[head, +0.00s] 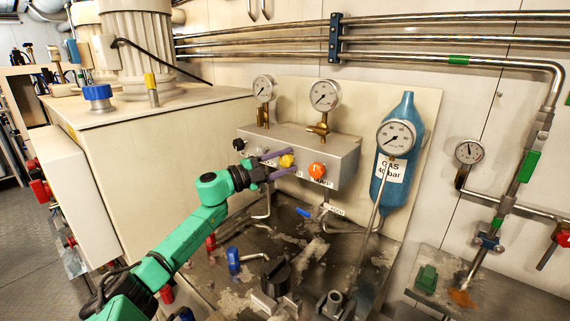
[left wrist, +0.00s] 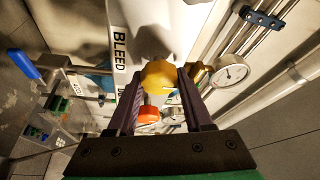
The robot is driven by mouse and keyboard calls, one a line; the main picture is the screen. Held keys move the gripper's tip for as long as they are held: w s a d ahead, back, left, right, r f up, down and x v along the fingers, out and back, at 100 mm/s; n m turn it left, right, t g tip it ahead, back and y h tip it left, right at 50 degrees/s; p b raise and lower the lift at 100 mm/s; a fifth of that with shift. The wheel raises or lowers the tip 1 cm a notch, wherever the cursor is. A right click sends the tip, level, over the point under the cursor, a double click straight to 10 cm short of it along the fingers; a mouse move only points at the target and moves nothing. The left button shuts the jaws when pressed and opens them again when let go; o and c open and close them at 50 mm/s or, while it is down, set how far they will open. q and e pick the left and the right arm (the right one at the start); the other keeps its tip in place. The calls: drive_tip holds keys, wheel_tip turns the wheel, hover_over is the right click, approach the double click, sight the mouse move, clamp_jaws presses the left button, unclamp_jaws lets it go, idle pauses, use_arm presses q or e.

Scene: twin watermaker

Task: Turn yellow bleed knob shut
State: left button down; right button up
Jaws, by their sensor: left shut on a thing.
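The yellow bleed knob (head: 286,161) is on the front of a grey metal box (head: 340,163) fixed to the wall panel. My left gripper (head: 278,163) reaches it from the left, with its purple fingers on either side of the knob. In the left wrist view the yellow knob (left wrist: 160,75) sits between the two fingertips (left wrist: 158,84), and the gripper is shut on it. A label reading BLEED (left wrist: 120,48) is beside it. The knob's far side is hidden. My right gripper is not in view.
An orange knob (head: 317,170) is just right of the yellow one, and a black knob (head: 239,145) is to its left. Two gauges (head: 325,95) stand on the box. A blue gas bottle (head: 397,150) is to the right. Valves and a blue lever (head: 303,212) are below.

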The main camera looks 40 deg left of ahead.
use_arm(q)
drive_tip(key=shift+f+m, duration=0.15)
drive_tip(key=shift+m, duration=0.25)
drive_tip(key=shift+c, duration=1.5)
unclamp_jaws()
drive_tip(key=shift+s+a, duration=0.1)
drive_tip(key=shift+s, duration=0.15)
drive_tip(key=b+v, duration=0.3)
drive_tip(key=v, duration=1.1)
drive_tip(key=shift+r, duration=0.25)
drive_tip(key=shift+a, duration=0.1)
